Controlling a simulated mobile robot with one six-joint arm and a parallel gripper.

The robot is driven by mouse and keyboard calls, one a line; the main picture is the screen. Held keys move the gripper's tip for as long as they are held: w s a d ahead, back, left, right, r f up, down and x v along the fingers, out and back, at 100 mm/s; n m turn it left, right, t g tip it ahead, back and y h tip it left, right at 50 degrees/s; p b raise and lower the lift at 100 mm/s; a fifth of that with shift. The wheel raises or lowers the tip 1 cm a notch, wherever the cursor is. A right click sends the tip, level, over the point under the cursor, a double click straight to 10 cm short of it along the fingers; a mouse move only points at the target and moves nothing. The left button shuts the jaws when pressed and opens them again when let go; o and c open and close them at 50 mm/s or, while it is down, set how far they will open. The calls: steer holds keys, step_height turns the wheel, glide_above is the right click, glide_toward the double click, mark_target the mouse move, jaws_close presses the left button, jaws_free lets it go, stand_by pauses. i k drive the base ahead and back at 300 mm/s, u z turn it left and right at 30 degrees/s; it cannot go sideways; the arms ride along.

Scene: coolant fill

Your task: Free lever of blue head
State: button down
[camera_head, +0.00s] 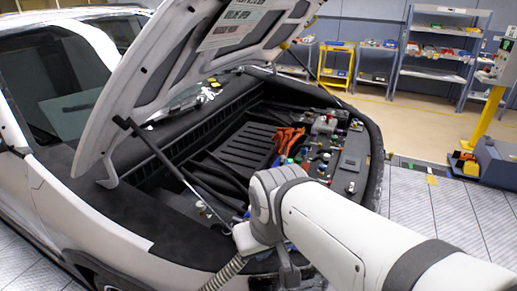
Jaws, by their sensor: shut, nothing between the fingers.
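My white and grey arm reaches in from the lower right over the front edge of the engine bay, in the head view. My gripper's fingers do not show, as the arm's end hides them or they lie out of sight. A small blue part (247,214) shows just left of my arm's wrist, low in the bay. Another small blue item (304,153) lies among coloured parts further back. I cannot tell which of them is the blue head, and no lever can be made out.
The raised hood (190,60) hangs over the open engine bay (240,145), with a thin prop rod (165,160) at its left. Orange parts (288,138) lie in the bay. Shelves (440,50) and a yellow stand (336,65) are behind. Floor at right is mostly free.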

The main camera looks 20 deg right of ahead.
mark_target(282, 158)
steer(key=k, duration=1.3)
steer(key=z, duration=0.35)
steer(key=i, duration=1.65)
steer(key=z, duration=0.05)
